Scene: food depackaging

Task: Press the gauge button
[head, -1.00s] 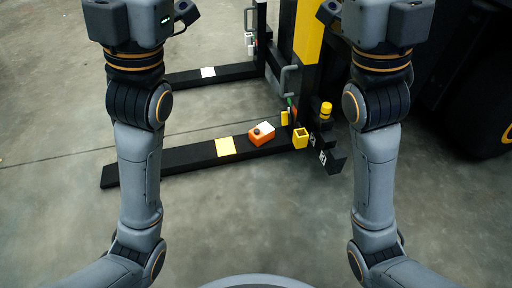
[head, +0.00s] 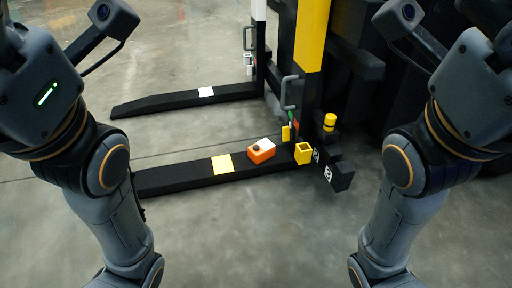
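An orange box with a white top and a dark round knob, which looks like the gauge (head: 262,151), sits on the near black fork (head: 190,178). The dark knob (head: 256,148) on it looks like its button. My left and right arms rise at the two sides of the head view, well apart from the box. The fingers of both grippers are out of the picture, so whether they are open or shut does not show.
A yellow open holder (head: 303,153), a yellow cylinder (head: 329,122) and a grey handle (head: 290,92) are by the upright yellow-black post (head: 309,40). Open concrete floor lies in front.

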